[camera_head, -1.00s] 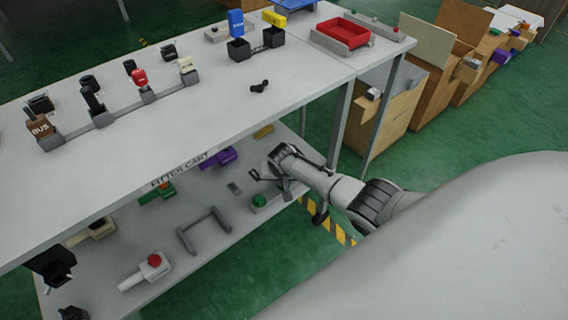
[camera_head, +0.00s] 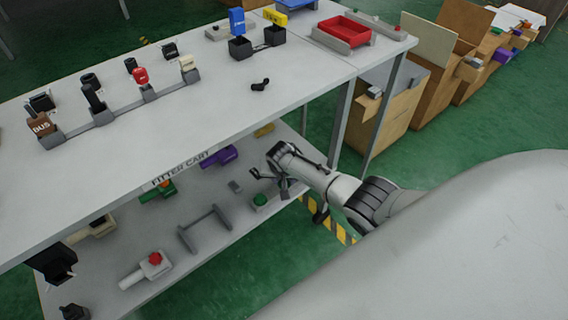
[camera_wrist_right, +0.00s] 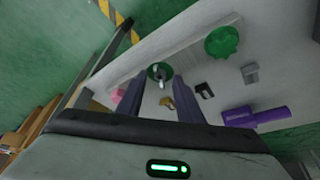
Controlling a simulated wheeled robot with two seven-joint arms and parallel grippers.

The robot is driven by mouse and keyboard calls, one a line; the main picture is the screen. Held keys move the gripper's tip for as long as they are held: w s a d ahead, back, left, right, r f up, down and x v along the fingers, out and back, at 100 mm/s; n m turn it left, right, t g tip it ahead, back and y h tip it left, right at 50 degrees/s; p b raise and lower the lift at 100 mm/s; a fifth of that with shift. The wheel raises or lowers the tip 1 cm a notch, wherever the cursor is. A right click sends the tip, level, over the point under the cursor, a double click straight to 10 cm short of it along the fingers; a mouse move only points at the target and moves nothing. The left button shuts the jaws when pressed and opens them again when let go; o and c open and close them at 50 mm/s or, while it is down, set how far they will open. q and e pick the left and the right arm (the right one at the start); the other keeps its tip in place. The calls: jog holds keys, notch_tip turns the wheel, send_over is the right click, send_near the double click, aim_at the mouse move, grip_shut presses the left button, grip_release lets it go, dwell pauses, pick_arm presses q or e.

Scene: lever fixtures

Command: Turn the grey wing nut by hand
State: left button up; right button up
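The grey wing nut (camera_wrist_right: 166,78) sits on a round green disc (camera_wrist_right: 155,70) in the right wrist view, on a pale shelf surface. My right gripper (camera_wrist_right: 158,90) has its two dark fingers apart, and the wing nut shows between their tips. I cannot tell whether the fingers touch it. In the head view my right gripper (camera_head: 268,179) is over the right end of the lower shelf, and I cannot make out the wing nut there. My left gripper is not in view.
A green knob (camera_head: 260,199) on a grey base stands close to my right gripper. A grey handle (camera_head: 204,230), a purple part (camera_head: 219,156) and a white part with a red knob (camera_head: 147,268) are on the lower shelf. The tabletop (camera_head: 200,130) overhangs it, with a leg (camera_head: 341,118) nearby.

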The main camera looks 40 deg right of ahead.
jog(key=shift+r, duration=0.1)
